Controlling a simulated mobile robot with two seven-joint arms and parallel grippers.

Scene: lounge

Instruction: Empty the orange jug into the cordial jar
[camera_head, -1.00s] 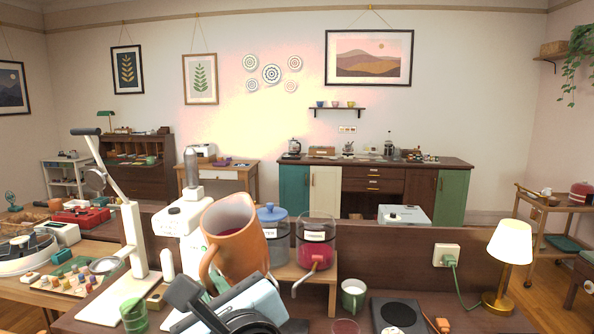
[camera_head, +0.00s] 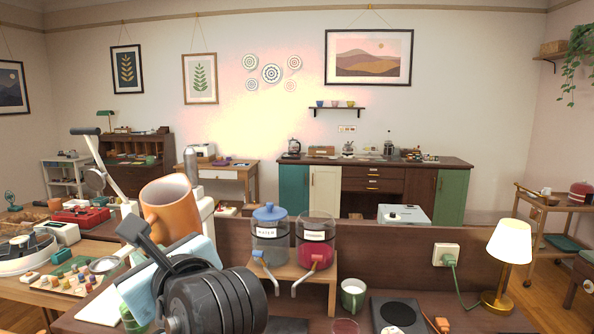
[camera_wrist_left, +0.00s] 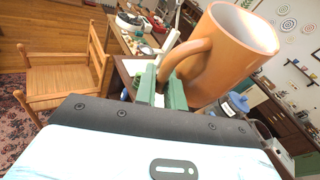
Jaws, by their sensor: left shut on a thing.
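The orange jug (camera_head: 170,215) is in the air at the left of the head view, tilted, left of the jars and clear of them. It also shows in the left wrist view (camera_wrist_left: 222,60), where the visible inside of its rim is pale. My left gripper (camera_wrist_left: 163,88) has its green fingers shut on the jug's handle; the head view mostly hides them behind the wrist. The cordial jar (camera_head: 316,232) is the right one of two clear jars on a wooden stand. It has no lid, a tap, and red liquid in its lower part. My right gripper is not in view.
The left jar (camera_head: 270,242) has a blue lid and a water label. The stand (camera_head: 318,278) raises both jars. A green mug (camera_head: 353,295), a hot plate (camera_head: 398,315) and a lamp (camera_head: 508,250) stand to the right. A low wooden panel (camera_head: 385,254) runs behind.

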